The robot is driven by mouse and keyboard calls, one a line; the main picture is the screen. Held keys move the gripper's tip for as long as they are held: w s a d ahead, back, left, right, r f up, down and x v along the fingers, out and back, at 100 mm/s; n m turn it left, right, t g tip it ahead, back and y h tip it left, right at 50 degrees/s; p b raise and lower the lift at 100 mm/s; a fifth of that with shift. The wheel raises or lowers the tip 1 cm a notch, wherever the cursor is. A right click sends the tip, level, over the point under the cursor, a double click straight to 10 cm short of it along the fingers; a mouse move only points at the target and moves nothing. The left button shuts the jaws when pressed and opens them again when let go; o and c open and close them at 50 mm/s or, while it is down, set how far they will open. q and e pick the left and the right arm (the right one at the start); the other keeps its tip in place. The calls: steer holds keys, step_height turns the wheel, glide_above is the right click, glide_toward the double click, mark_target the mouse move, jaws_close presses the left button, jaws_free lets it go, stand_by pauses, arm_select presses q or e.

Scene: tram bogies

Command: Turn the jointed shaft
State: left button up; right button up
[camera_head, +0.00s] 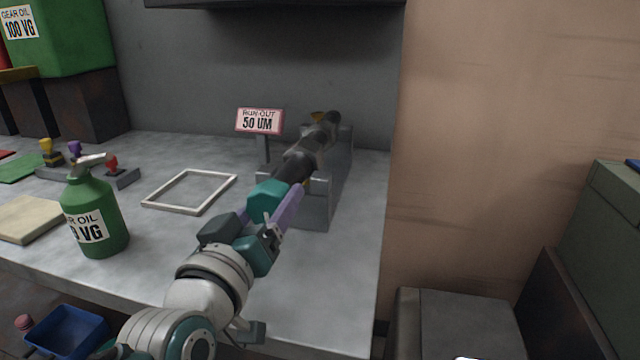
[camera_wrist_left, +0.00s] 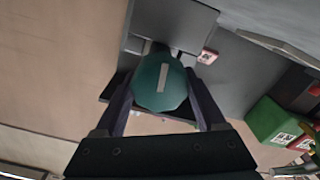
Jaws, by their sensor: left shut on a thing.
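The jointed shaft (camera_head: 301,160) is dark and lies along a grey metal stand (camera_head: 314,205) on the bench, pointing away from me. Its near end carries a teal faceted knob (camera_head: 266,194). In the left wrist view the knob (camera_wrist_left: 147,92) shows a white line, nearly upright and leaning slightly right at the top. My left gripper (camera_head: 276,199) has its purple fingers on either side of the knob and is shut on it. The fingers also show in the left wrist view (camera_wrist_left: 158,88). The shaft behind the knob is hidden there. My right gripper is not in view.
A pink sign (camera_head: 259,121) reading "RUN-OUT 50 UM" stands left of the stand. A white square frame (camera_head: 190,207) lies flat on the bench. A green oil can (camera_head: 91,205) stands farther left. A blue bin (camera_head: 68,335) is below the bench edge.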

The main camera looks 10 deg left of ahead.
arm_select(q)
steer(key=shift+m, duration=0.7)
steer(key=o, duration=1.3)
steer(key=s+p, duration=0.2)
steer(key=s, duration=0.8)
steer(key=shift+a+p, duration=0.15)
steer(key=shift+p, duration=0.15)
